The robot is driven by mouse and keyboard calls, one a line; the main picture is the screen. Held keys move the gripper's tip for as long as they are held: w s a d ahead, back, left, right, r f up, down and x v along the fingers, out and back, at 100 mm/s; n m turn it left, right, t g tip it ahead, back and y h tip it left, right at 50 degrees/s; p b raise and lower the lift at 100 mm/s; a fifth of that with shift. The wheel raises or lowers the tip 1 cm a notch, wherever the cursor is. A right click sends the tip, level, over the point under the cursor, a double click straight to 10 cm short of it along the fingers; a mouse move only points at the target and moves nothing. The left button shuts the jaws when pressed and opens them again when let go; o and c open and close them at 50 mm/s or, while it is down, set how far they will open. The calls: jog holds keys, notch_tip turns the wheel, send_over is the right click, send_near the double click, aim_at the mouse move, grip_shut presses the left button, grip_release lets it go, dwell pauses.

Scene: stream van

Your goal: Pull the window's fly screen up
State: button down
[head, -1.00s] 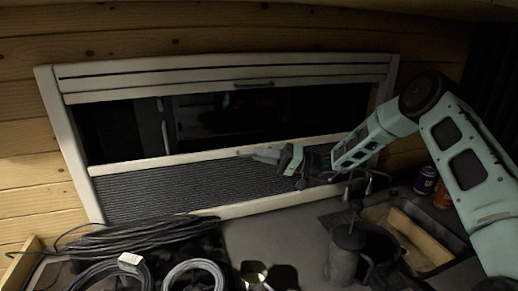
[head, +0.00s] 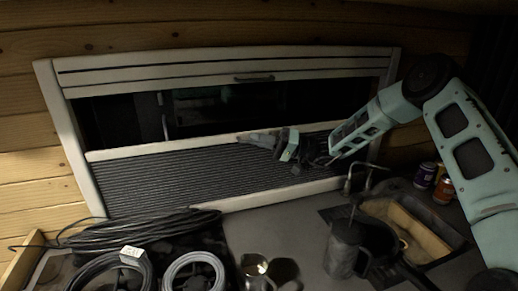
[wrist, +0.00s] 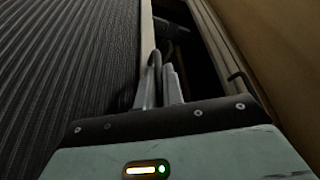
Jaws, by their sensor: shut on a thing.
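The fly screen (head: 180,178) is a dark pleated sheet across the lower part of the white-framed window. A pale bar (head: 130,152) runs along its top edge, with dark glass above it. My gripper (head: 244,138) reaches in from the right and is shut at the middle of this bar. In the wrist view, the pleats (wrist: 60,70) fill the left side, and my closed fingers (wrist: 161,70) lie at the pale bar (wrist: 147,25). The exact part between the fingertips is mostly hidden by the fingers.
A pale slatted blind with a dark handle (head: 254,78) is at the window's top. Below are coiled cables (head: 130,238), a dark jug (head: 344,250), a tap (head: 360,175), a sink (head: 410,232) and cans (head: 443,190). The air before the upper window is clear.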

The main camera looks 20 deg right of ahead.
notch_tip(320, 180, up, 14)
jog(key=b, duration=0.1)
jog(key=shift+b, duration=0.35)
jog(key=c, duration=1.8)
grip_release()
jog(key=b+v, duration=0.6)
jog(key=v, duration=1.1)
jog(key=shift+d+f, duration=0.15)
jog(key=shift+d, duration=0.05)
jog(key=shift+s, duration=0.1)
jog(key=shift+a, duration=0.1)
